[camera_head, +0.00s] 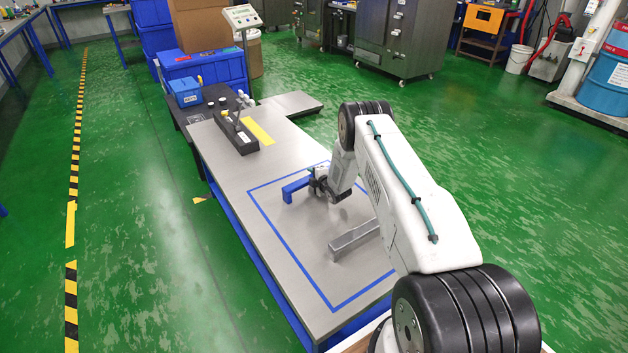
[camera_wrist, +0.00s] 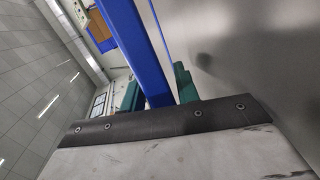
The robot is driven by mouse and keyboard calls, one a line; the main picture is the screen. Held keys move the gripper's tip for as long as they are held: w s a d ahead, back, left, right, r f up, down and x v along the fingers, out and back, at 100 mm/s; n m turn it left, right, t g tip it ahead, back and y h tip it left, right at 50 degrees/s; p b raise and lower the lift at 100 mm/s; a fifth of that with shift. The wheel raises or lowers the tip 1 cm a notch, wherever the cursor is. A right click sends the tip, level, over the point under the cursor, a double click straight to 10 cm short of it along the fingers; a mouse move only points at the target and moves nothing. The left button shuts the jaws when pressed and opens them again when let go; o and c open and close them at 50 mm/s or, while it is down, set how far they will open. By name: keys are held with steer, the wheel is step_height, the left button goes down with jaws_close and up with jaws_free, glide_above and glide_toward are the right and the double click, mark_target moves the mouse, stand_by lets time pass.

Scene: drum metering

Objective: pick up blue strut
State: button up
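The blue strut (camera_head: 295,188) is at the far part of the blue-outlined area on the grey bench, with a short leg pointing down at its left end. My gripper (camera_head: 318,184) is at its right end. In the wrist view the blue strut (camera_wrist: 139,45) runs between the two green finger pads of my gripper (camera_wrist: 158,92), with a pad against each side. The gripper looks shut on it. Whether the strut touches the bench or is slightly above it I cannot tell. The strut's right end is hidden by the gripper.
A grey strut (camera_head: 355,238) lies nearer on the bench (camera_head: 285,235), inside the blue tape outline. A black fixture block (camera_head: 236,132) and a yellow strip (camera_head: 258,131) are at the far end. The bench's left part is clear.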

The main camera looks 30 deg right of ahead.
jaws_close()
